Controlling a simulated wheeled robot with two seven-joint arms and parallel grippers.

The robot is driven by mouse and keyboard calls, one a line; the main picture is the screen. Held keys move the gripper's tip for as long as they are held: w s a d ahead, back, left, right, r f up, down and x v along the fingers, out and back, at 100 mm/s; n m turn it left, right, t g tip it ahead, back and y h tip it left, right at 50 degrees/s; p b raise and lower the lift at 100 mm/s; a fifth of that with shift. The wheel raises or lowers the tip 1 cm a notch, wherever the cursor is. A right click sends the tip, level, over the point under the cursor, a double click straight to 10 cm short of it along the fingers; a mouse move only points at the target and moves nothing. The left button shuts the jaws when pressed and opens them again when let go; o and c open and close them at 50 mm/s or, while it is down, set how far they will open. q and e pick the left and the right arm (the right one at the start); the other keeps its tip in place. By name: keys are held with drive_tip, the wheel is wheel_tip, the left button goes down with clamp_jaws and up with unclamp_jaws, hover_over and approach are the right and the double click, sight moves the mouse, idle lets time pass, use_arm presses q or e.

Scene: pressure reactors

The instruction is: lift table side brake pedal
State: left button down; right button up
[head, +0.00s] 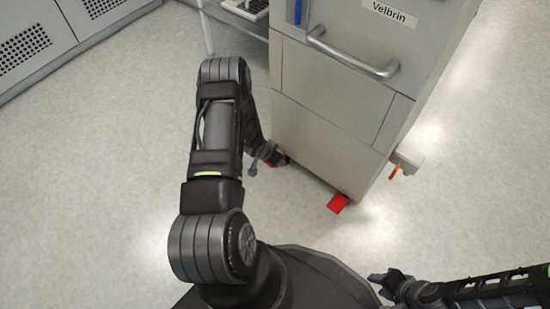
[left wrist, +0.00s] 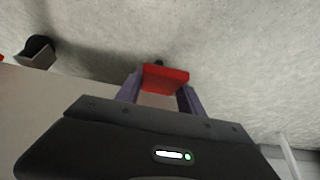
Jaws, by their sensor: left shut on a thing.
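The cabinet labelled Velbrin (head: 330,100) stands on the floor with red brake pedals at its foot. One red pedal (head: 338,203) sticks out at the near corner, clear of my grippers. The other red pedal (left wrist: 165,78) lies between the purple fingers of my left gripper (left wrist: 160,92), which is shut on it. In the head view my left gripper (head: 270,160) is low at the cabinet's left bottom corner, and that pedal is mostly hidden by it. My right gripper (head: 380,285) is at the bottom right, away from the cabinet, with its fingertips apart and empty.
A bar handle (head: 352,54) crosses the cabinet front. A small bracket with an orange part (head: 397,170) juts from its right side. Grey cabinets with vents (head: 50,45) stand at the upper left. The floor (head: 100,190) on the left is clear.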

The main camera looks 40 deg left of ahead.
use_arm(q)
drive_tip(key=c, duration=0.7)
unclamp_jaws()
drive_tip(key=shift+r, duration=0.15)
drive_tip(key=p+v, duration=0.3)
drive_tip(key=v, duration=0.4)
drive_tip(key=shift+w, duration=0.1)
drive_tip(key=shift+s+r, duration=0.25)
